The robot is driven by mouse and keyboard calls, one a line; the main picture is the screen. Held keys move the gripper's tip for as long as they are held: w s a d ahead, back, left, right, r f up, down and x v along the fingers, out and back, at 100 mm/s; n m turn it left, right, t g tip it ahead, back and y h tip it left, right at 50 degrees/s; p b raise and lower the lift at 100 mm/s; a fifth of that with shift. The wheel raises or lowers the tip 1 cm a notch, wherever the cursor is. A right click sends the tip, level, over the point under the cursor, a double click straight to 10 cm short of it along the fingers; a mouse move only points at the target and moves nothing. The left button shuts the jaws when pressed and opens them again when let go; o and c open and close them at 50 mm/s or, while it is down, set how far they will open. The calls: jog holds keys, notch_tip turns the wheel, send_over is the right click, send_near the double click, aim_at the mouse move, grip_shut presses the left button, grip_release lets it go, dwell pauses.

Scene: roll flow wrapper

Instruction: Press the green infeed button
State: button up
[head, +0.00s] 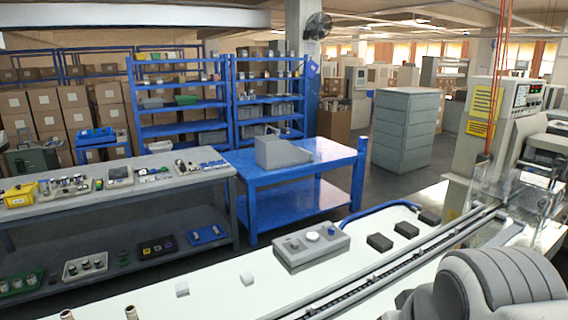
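A grey control box (312,246) lies on the white machine top in the lower middle of the head view. An upright panel (522,96) with small red and green spots is on the pale machine at the right; the spots are too small to tell which are buttons. My arm's grey rounded links fill the lower right corner. My gripper is not in view.
A long conveyor track (400,258) runs diagonally toward a clear guard (515,195) at right.

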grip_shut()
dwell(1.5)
